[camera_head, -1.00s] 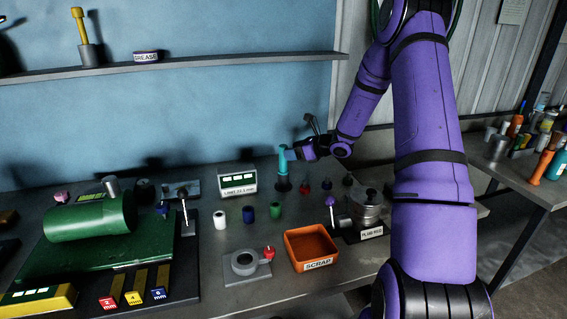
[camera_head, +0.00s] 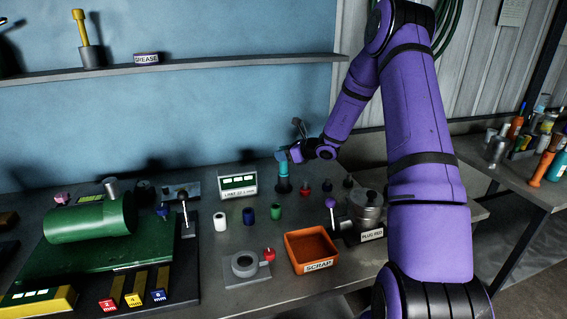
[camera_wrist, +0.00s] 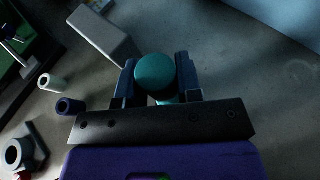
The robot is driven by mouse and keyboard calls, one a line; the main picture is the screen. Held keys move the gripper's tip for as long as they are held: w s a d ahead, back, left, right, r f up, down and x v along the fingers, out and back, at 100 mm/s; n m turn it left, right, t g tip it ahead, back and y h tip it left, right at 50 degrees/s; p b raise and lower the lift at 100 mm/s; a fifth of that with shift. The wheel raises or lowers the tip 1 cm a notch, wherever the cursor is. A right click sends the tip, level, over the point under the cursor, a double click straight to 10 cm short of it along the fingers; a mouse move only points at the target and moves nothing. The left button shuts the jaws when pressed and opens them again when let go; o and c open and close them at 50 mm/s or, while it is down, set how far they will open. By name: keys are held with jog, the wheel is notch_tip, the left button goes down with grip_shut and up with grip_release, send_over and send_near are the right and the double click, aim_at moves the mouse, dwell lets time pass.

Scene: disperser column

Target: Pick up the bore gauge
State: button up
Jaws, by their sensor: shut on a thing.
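The bore gauge (camera_head: 283,171) is a teal upright cylinder with a dark foot. It stands on the bench just right of the small display box in the head view. My gripper (camera_head: 284,156) is around its upper end, reaching in from the right. In the wrist view the round teal top of the bore gauge (camera_wrist: 155,72) sits between the two dark fingers of my gripper (camera_wrist: 160,82), which are shut on it. Its lower part is hidden in the wrist view. In the head view the foot appears to be still at bench level.
The display box (camera_head: 238,184) stands close left of the gauge. White, blue and green sleeves (camera_head: 276,211) stand in front. Small red and dark knobbed pieces (camera_head: 305,190) are to the right. An orange scrap bin (camera_head: 311,251) and a plug pad (camera_head: 371,236) lie nearer.

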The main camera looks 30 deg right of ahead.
notch_tip(320, 180, up, 10)
dwell(0.6)
